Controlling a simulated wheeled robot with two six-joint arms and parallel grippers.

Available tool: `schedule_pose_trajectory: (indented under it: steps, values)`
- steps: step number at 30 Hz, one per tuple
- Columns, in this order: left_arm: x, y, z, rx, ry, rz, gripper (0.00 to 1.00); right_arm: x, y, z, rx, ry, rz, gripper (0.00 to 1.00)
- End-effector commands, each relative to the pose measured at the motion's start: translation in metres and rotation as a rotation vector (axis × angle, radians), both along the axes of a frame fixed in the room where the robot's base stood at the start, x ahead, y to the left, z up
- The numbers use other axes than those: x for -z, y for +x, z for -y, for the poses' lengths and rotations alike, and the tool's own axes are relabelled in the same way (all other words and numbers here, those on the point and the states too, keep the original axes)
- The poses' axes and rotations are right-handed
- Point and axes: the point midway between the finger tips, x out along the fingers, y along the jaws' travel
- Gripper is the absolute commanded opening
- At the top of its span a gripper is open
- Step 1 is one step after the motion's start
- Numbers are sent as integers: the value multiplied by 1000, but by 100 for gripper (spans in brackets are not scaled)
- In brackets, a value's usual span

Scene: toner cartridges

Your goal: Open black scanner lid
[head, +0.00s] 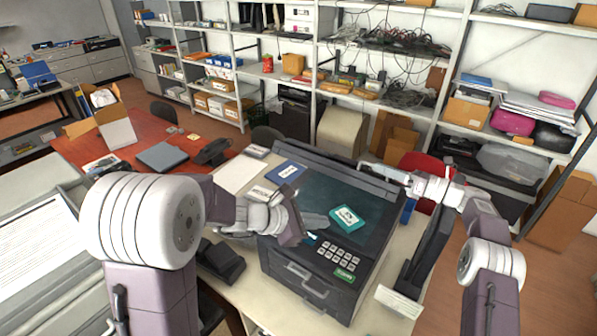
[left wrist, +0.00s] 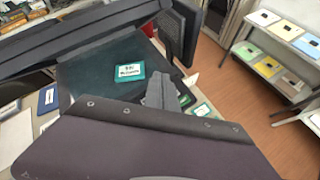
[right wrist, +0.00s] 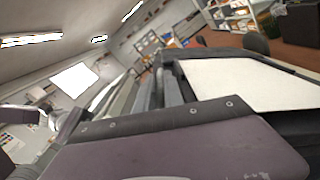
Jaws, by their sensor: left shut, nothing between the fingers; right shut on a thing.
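The black scanner (head: 305,279) stands on a pale table with its dark glass (head: 318,190) uncovered. Its black lid (head: 318,167) is raised along the back edge, seen nearly edge-on. In the left wrist view the lid (left wrist: 75,38) is a dark bar behind the glass. My right gripper (head: 372,168) is shut on the lid near its right end; the right wrist view shows a white panel with a dark border (right wrist: 250,82) beside the fingers. My left gripper (head: 318,221) is shut and empty above the scanner's front, near the keypad. A teal label card (head: 348,217) lies on the glass.
A keypad (head: 340,251) and a smaller teal label (head: 345,274) are on the scanner front. A blue card (head: 285,171) and papers lie left of it. A dark upright panel (head: 428,243) stands at right. Shelves (head: 320,80) fill the back; a red table (head: 140,154) is at left.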

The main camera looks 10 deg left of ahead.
Motion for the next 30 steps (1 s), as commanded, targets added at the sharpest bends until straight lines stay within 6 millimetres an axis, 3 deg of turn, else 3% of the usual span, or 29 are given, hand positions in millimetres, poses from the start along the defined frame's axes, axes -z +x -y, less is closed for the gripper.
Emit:
schedule_pose_trajectory:
  steps: [1, 3, 6, 9, 11, 14, 20, 30]
  values:
    - [-9, 27, -17, -127, -96, -3, 0, -1, 0, 0, 0, 0, 2, 0]
    - [-20, 60, -45, -294, -220, 3, 0, -1, 0, 0, 0, 0, 2, 0]
    - [-20, 94, -96, -494, -334, 14, 0, -1, 0, 0, 0, 0, 2, 0]
    - [-1, 100, -130, -578, -349, -10, 0, -1, 0, 0, 1, 0, 2, 0]
    - [6, 99, -139, -598, -348, -22, 0, -1, 0, 0, 1, 0, 2, 0]
    - [7, 98, -145, -610, -348, -22, 0, -1, 0, 0, 1, 0, 2, 0]
    - [12, 110, -139, -606, -346, -23, 0, 0, 0, 0, 0, -1, 2, 0]
    - [39, 173, -112, -603, -345, -22, 0, 0, 0, 0, 0, -1, 2, 0]
